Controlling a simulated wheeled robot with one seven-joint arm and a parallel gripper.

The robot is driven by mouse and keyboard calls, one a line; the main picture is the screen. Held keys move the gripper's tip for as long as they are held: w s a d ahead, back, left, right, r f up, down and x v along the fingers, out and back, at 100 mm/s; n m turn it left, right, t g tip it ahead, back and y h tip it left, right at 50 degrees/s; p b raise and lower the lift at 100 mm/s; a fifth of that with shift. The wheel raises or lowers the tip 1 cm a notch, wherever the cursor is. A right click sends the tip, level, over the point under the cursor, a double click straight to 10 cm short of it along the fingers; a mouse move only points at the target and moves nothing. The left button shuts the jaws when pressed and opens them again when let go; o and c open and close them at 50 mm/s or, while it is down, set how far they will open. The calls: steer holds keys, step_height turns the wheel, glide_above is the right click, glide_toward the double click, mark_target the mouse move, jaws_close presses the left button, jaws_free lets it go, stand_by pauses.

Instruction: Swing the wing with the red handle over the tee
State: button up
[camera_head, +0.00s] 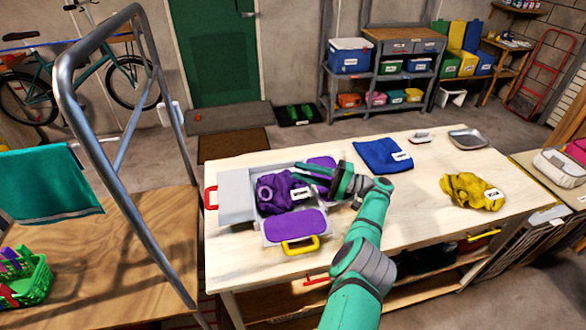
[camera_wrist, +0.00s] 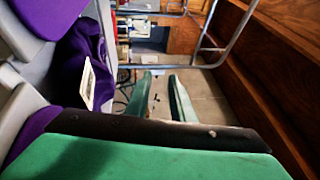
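A grey folding board lies on the pale wooden table, with a crumpled purple tee (camera_head: 279,196) bearing a white label on its middle. The tee also shows in the wrist view (camera_wrist: 82,62). The wing with the red handle is a plain grey panel (camera_head: 235,193) out to the left; its red handle (camera_head: 211,197) is at its left edge. A purple-topped wing (camera_head: 296,224) with a yellow handle (camera_head: 300,245) lies at the front. My gripper (camera_head: 306,173) is above the board's back right, over another purple panel (camera_head: 321,162). Its fingers (camera_wrist: 160,76) are apart and empty.
A blue folded cloth (camera_head: 381,155) and a yellow cloth (camera_head: 470,191) lie to the right on the table. A metal tray (camera_head: 467,139) is at the back right. A tall metal rail (camera_head: 101,140) stands left of the table. The table's middle right is clear.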

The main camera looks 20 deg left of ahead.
steer(key=shift+s, duration=0.1)
steer(key=shift+d, duration=0.6)
steer(key=shift+d, duration=0.1)
